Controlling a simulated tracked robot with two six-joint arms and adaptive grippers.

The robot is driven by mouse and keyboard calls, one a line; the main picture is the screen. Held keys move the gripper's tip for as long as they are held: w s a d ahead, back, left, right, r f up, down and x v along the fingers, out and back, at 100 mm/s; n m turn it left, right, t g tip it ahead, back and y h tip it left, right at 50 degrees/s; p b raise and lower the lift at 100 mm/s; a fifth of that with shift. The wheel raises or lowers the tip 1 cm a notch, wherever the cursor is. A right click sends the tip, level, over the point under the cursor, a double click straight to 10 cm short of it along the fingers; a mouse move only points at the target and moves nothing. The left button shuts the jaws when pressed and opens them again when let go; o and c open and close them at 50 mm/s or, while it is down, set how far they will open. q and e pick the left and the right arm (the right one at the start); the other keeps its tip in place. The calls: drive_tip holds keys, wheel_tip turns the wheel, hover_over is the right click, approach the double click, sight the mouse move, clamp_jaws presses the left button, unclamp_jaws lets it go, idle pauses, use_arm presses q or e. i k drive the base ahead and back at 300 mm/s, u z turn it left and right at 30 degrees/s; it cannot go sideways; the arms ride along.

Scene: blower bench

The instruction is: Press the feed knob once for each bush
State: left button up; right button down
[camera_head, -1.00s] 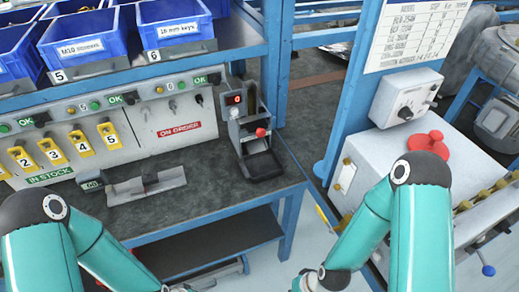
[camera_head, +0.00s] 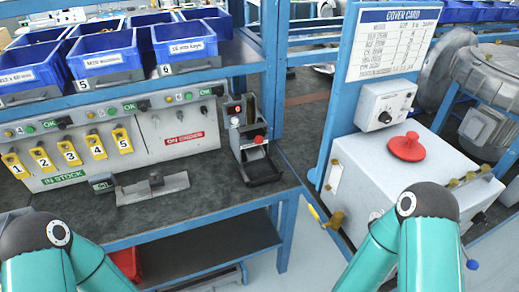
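A bush feeder (camera_head: 238,130) stands at the right end of the bench. A small red knob (camera_head: 259,140) sticks out of its front, and a small red lit display (camera_head: 235,122) sits on its upper part; I read it as 0, though it is tiny. A black tray (camera_head: 264,173) lies at its foot and looks empty. No bush can be made out. My two arms enter at the bottom left and bottom right, but both grippers are out of the picture, well away from the knob.
A grey metal fixture (camera_head: 153,187) lies on the bench left of the feeder. Yellow numbered tags (camera_head: 68,153) hang on the back panel, under blue bins (camera_head: 103,57). Bare bench lies before the feeder.

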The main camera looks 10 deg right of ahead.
sight(257, 134)
drive_tip(key=u, duration=1.15)
drive_tip(key=i, duration=0.15)
drive_tip(key=z, duration=2.55)
drive_tip(key=k, duration=0.8)
drive_tip(key=u, duration=1.25)
drive_tip(key=i, duration=1)
